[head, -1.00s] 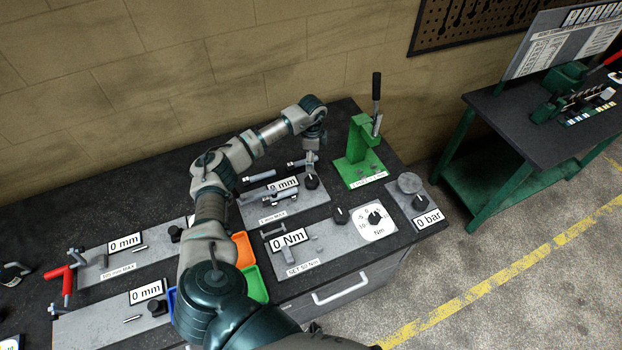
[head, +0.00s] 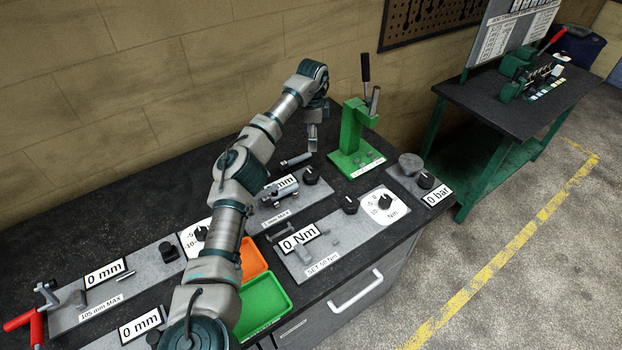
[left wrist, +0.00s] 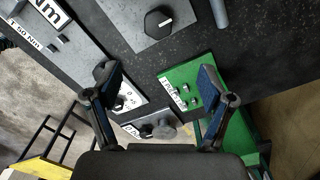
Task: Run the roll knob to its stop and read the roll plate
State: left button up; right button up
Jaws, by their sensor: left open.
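I cannot tell from the labels which knob and plate are the roll ones. A black knob (head: 310,175) sits on the grey plate (head: 268,218) marked "mm MAX", whose white sign is partly behind my arm. My left gripper (head: 312,138) hangs above the bench just behind this plate. The left wrist view shows its two fingers (left wrist: 162,82) wide apart with nothing between them. A knob (left wrist: 158,20) on a grey plate (left wrist: 125,12) lies ahead of the fingers there, apart from them. My right gripper is in no view.
A green press (head: 352,140) with an upright lever stands close right of the gripper. The "0 Nm" plate (head: 325,262), a dial (head: 383,207) and a "0 bar" block (head: 411,166) lie nearer right. Orange (head: 253,260) and green (head: 262,303) bins sit by my arm.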

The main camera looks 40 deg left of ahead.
pick_arm(q)
send_over(311, 173)
jog(key=d, duration=0.1)
notch_tip(311, 173, down, 8)
jog(key=shift+r, duration=0.15)
jog(key=f, duration=0.2)
jog(key=a+f, duration=0.1)
jog(key=f, duration=0.1)
jog(key=f+b, duration=0.1)
jog(key=f, duration=0.2)
jog(key=shift+w+a, duration=0.1)
jog(key=shift+a, duration=0.25)
jog(key=shift+f, duration=0.35)
jog(key=shift+d, duration=0.45)
jog(key=shift+d+r, duration=0.1)
jog(key=shift+d, duration=0.2)
jog(key=c, duration=0.7)
jog(key=shift+a, duration=0.2)
jog(key=c, duration=0.4)
jog(key=shift+a, duration=0.2)
jog(key=shift+c, duration=0.2)
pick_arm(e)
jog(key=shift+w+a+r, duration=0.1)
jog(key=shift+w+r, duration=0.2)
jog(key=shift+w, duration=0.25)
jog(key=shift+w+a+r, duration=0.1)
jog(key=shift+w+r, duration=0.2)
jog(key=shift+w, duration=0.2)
